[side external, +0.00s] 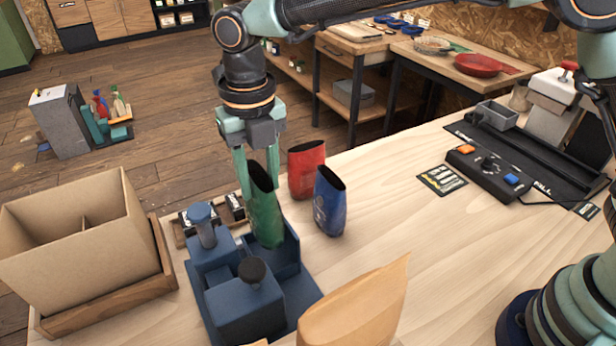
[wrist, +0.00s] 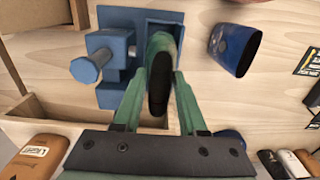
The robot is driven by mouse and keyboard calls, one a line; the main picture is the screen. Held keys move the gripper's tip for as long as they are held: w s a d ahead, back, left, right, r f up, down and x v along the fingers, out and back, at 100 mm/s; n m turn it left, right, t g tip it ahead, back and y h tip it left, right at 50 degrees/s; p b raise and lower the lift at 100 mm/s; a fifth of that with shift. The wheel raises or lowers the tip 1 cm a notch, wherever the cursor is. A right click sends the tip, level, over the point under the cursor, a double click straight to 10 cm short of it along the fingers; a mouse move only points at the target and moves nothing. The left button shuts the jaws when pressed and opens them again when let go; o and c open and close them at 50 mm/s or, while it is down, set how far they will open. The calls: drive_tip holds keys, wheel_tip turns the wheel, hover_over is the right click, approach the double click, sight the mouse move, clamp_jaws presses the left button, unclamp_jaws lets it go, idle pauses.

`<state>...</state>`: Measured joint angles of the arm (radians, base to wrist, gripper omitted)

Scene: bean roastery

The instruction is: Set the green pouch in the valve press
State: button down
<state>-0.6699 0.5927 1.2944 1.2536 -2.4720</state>
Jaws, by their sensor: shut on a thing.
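The green pouch (side external: 265,218) is upright with its dark open mouth up; it also shows in the wrist view (wrist: 152,48). My gripper (side external: 259,182) is shut on its upper part, one finger on each side; the fingers also show in the wrist view (wrist: 159,84). The valve press (side external: 238,305) is blue, with a round-topped post and a dark knob. The pouch's lower end is at the press's walled pocket (side external: 287,248). I cannot tell whether its bottom touches the pocket floor. The press also shows in the wrist view (wrist: 113,50).
A blue pouch (side external: 330,205) and a red pouch (side external: 306,170) stand close right of the green one. A divided cardboard box (side external: 75,235) is at left. A tan bag (side external: 355,305) stands in front.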

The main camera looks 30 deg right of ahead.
drive_tip(key=shift+f, duration=3.6)
drive_tip(key=shift+c, duration=0.3)
unclamp_jaws()
drive_tip(key=shift+r, duration=3.5)
